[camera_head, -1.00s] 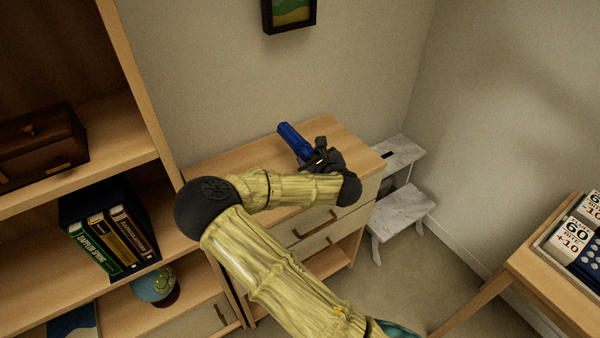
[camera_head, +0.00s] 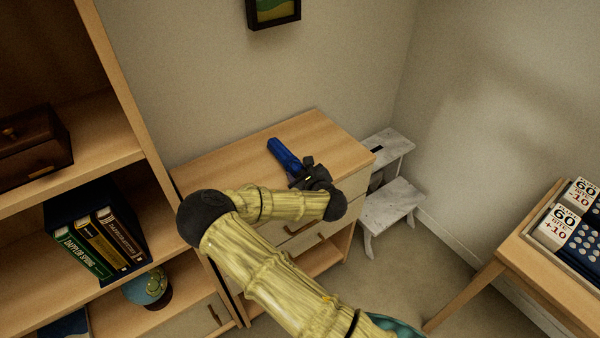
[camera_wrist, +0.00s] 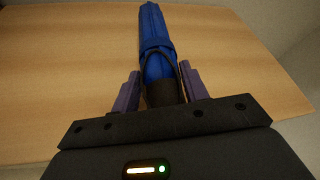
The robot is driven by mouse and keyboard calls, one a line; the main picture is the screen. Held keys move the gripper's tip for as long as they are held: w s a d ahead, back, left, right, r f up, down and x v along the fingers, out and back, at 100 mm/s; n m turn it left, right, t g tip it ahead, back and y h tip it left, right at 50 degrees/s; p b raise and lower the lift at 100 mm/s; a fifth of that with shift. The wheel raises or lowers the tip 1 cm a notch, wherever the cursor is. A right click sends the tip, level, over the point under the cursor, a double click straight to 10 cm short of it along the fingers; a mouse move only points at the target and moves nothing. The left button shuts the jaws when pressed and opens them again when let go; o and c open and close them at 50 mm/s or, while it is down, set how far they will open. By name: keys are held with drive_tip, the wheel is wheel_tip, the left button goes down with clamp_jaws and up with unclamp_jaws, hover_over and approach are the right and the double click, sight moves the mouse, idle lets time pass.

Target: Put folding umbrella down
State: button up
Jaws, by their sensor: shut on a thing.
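The folding umbrella (camera_head: 284,155) is blue with a dark handle end. It lies lengthwise out from my gripper (camera_head: 299,177), over the wooden top of a low dresser (camera_head: 325,141). In the wrist view the blue umbrella (camera_wrist: 155,45) points away from me, its dark end between the two fingers of my gripper (camera_wrist: 160,92). My gripper is shut on that end. The umbrella looks level and close to the dresser top (camera_wrist: 60,60); I cannot tell whether it touches.
A bookshelf (camera_head: 125,85) with books (camera_head: 100,245), a globe (camera_head: 148,288) and a wooden box (camera_head: 32,145) stands at left. A pale step stool (camera_head: 390,205) is right of the dresser. A table (camera_head: 520,265) with boxed items is at far right. The dresser top around the umbrella is clear.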

drive_tip(key=o, duration=1.2)
drive_tip(key=shift+s+d, duration=0.1)
drive_tip(key=shift+s, duration=0.05)
drive_tip(key=v, duration=1.1)
drive_tip(key=shift+s+r, duration=0.25)
drive_tip(key=shift+s, duration=0.05)
drive_tip(key=shift+d, duration=0.1)
